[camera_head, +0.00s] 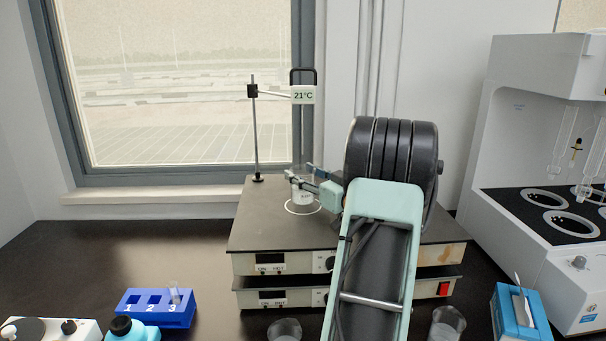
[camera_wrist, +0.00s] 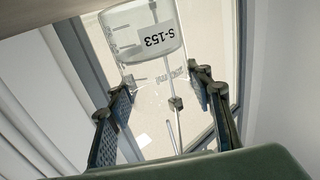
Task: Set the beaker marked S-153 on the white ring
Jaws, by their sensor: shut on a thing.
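The glass beaker marked S-153 (camera_head: 303,192) is over the white ring (camera_head: 302,212) on the hot plate's dark top. The ring's front edge shows below the beaker's base; I cannot tell whether the base touches the plate. In the wrist view the beaker (camera_wrist: 150,38) appears upside down, with its S-153 label readable. My gripper (camera_head: 304,178) reaches it from the right and is shut on the beaker's upper part. In the wrist view the gripper's two fingers (camera_wrist: 163,100) stand on either side of the clear glass.
The hot plate (camera_head: 270,229) carries a stand rod (camera_head: 255,130) and a 21°C display (camera_head: 303,95) behind the beaker. A blue numbered rack (camera_head: 130,310) is front left. A white multi-place apparatus (camera_head: 530,240) is right. Glassware (camera_head: 285,330) stands in front.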

